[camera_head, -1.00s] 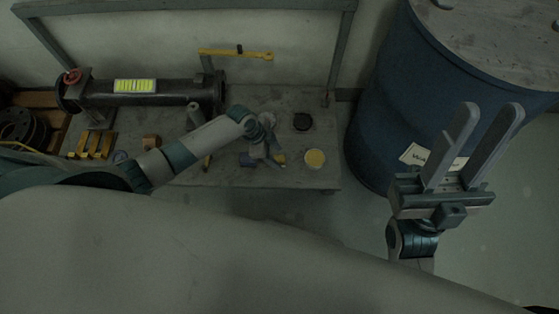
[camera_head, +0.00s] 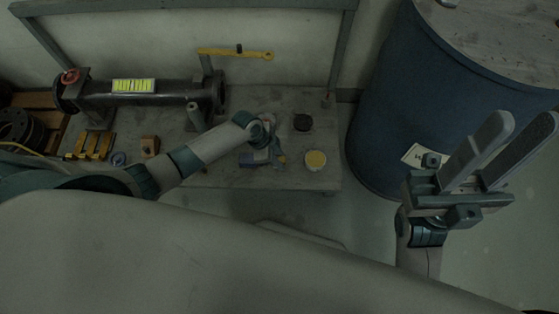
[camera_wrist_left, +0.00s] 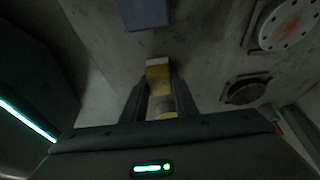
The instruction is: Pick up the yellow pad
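A small yellow block with a pale end (camera_wrist_left: 158,76) lies on the grey bench top in the left wrist view, at the fingertips of my left gripper (camera_wrist_left: 158,88). That gripper points down and is open, with a gap between its fingers; whether either finger touches the block I cannot tell. In the head view, my left gripper (camera_head: 272,155) mostly hides the block. My right gripper (camera_head: 515,150) is open and empty before the blue drum.
A blue block (camera_head: 247,160) lies left of my left gripper. A black disc (camera_head: 303,122) lies behind it. A flanged pipe (camera_head: 150,92) with a red handwheel (camera_head: 70,76) stands at the back left. The large blue drum (camera_head: 400,110) stands right of the bench (camera_head: 265,98).

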